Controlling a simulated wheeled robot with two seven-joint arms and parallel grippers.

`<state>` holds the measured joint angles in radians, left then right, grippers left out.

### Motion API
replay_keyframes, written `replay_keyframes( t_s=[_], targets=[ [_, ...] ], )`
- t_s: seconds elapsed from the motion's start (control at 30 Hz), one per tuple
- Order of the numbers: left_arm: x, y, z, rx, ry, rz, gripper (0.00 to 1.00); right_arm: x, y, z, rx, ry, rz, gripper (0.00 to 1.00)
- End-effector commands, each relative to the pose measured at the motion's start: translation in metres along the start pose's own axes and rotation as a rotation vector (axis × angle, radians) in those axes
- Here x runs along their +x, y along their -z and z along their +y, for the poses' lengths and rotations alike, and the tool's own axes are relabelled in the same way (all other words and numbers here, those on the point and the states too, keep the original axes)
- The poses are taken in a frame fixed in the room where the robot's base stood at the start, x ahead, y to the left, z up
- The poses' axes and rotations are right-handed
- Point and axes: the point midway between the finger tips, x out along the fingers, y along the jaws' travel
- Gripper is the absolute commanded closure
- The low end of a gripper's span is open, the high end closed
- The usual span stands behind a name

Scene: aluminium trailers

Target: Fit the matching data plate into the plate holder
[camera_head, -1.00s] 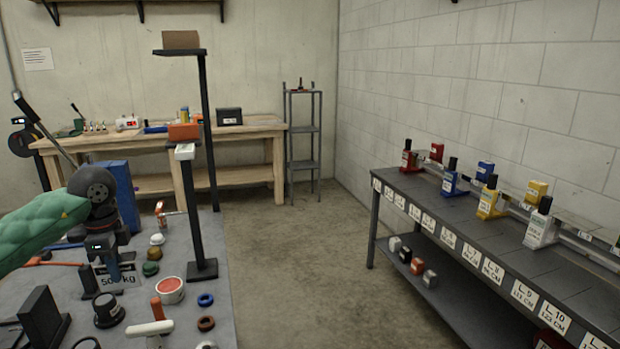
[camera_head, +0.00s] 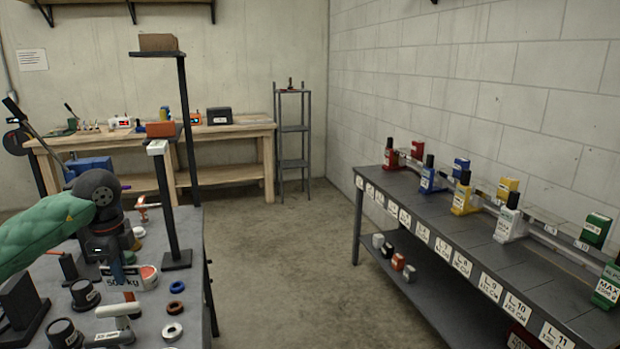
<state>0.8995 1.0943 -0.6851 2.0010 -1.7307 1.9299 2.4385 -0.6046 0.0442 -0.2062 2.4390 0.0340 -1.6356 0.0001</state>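My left gripper (camera_head: 115,262), on the green-sleeved arm, points down over the grey table at the left. The fingertips themselves are small and partly hidden. The plate hangs in front of a red-and-white round item (camera_head: 149,276). I cannot make out a plate holder for certain. My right gripper is not in view.
A dark bench (camera_head: 440,215) at the right bears red, blue, yellow, white and green couplings with numbered labels along its edge. A post stand (camera_head: 177,258) rises from the grey table. A wooden workbench (camera_head: 225,130) stands behind. The concrete floor (camera_head: 290,270) between is clear.

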Motion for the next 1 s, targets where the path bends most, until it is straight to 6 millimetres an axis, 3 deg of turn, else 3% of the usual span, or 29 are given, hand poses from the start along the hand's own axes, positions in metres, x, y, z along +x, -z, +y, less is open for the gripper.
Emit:
replay_keyframes(
  t_s=[0.37,0.7,1.0],
  targets=[
    [0.013,0.022,-0.004,0.388,0.003,0.006,1.00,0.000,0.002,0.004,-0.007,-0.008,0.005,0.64],
    [0.032,0.052,-0.008,0.932,0.009,0.013,1.00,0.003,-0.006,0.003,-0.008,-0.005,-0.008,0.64],
    [0.048,0.076,-0.009,1.412,0.014,0.014,1.00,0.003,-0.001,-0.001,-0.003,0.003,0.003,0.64]
  ],
)
